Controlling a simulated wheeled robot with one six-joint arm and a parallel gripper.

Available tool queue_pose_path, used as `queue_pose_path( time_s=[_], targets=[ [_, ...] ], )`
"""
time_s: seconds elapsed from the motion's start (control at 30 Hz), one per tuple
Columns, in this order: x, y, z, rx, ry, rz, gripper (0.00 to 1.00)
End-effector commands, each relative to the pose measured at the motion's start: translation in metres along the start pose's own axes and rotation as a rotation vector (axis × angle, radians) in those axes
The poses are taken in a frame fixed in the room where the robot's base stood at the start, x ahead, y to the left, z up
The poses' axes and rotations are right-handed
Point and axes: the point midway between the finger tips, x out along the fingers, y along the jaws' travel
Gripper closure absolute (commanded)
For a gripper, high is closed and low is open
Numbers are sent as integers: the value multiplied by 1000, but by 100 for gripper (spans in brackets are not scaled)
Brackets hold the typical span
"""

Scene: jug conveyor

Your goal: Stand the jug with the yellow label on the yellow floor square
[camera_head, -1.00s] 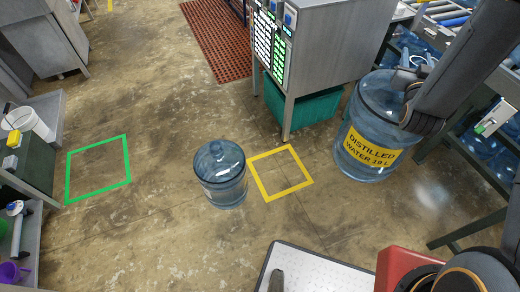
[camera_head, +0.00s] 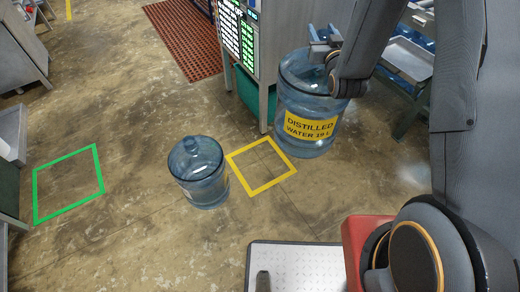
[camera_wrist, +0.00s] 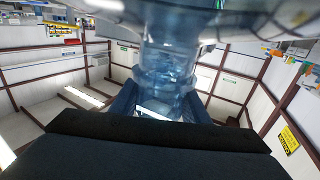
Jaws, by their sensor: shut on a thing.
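The jug with the yellow label (camera_head: 310,126) is blue and see-through, and its label reads "DISTILLED WATER 19 L". It hangs upright from my gripper (camera_head: 325,48), which is shut on it at the top. In the head view the jug appears just right of and beyond the yellow floor square (camera_head: 237,167), a taped outline on the concrete. In the wrist view the blue jug neck (camera_wrist: 170,60) fills the middle between my gripper's fingers (camera_wrist: 165,105). The inside of the yellow square is bare.
A second blue jug (camera_head: 199,173) stands on the floor just left of the yellow square. A green floor square (camera_head: 68,205) lies empty at the left. A grey cabinet (camera_head: 290,25) with a green bin (camera_head: 250,98) stands behind the yellow square.

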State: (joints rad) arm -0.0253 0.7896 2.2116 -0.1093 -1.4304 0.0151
Motion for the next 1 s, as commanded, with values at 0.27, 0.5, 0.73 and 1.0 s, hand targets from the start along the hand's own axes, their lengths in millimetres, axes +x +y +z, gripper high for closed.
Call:
queue_pose_path(
  time_s=[0.27,0.5,0.73,1.0],
  targets=[
    [25,-24,42,0,6,-80,100],
    [43,-44,74,-1,6,-147,100],
    [58,-63,105,0,6,-211,100],
    [76,-86,141,-1,7,-286,100]
  ],
)
